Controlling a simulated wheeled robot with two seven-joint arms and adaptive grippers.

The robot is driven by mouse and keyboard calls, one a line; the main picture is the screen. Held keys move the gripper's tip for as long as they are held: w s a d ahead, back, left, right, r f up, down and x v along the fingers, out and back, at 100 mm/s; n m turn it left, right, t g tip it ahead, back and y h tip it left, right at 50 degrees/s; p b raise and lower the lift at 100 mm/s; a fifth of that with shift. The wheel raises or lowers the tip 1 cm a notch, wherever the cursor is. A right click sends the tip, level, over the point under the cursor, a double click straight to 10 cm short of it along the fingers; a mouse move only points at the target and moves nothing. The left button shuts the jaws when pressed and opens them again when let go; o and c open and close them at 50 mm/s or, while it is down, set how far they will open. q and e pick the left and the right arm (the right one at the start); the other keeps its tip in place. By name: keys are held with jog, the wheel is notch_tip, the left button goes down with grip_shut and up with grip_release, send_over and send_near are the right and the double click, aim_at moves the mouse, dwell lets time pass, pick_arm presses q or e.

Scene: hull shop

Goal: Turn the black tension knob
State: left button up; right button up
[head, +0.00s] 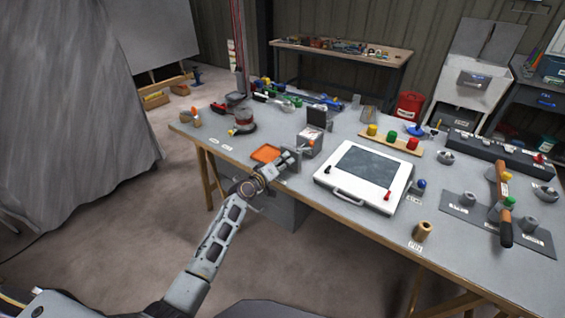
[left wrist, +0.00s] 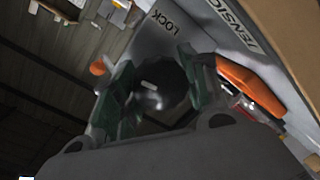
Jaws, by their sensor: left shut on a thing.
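The black tension knob (left wrist: 160,84) is round and glossy with a pale mark on its face. In the left wrist view it sits between the green-padded fingers of my left gripper (left wrist: 158,95), which is shut on it. The pale panel (left wrist: 196,32) behind it carries the words LOCK and TENSION, the latter partly cut off. In the head view my left gripper (head: 288,160) is at the front of a small grey box (head: 309,143) and hides the knob. My right gripper is not in view.
An orange tray (head: 265,153) lies just left of the gripper. An orange part (left wrist: 250,86) is close beside one finger in the wrist view. The bench's front edge runs below.

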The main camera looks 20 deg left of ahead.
pick_arm(q)
jog(key=n, duration=0.5)
jog(key=shift+a+h, duration=0.1)
jog(key=shift+h, duration=0.3)
jog(key=n, duration=0.2)
jog(key=shift+n+h+p, duration=0.3)
jog(key=shift+h+p, duration=0.05)
jog(key=shift+h, duration=0.05)
jog(key=shift+n, duration=1.1)
jog(key=shift+n+p, duration=0.3)
jog(key=shift+n, duration=0.7)
jog(key=shift+h, duration=0.3)
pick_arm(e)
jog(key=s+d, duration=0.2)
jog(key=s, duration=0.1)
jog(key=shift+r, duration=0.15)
pick_arm(q)
jog(key=o, duration=1.1)
jog(key=shift+f, duration=0.1)
jog(key=shift+c, duration=0.2)
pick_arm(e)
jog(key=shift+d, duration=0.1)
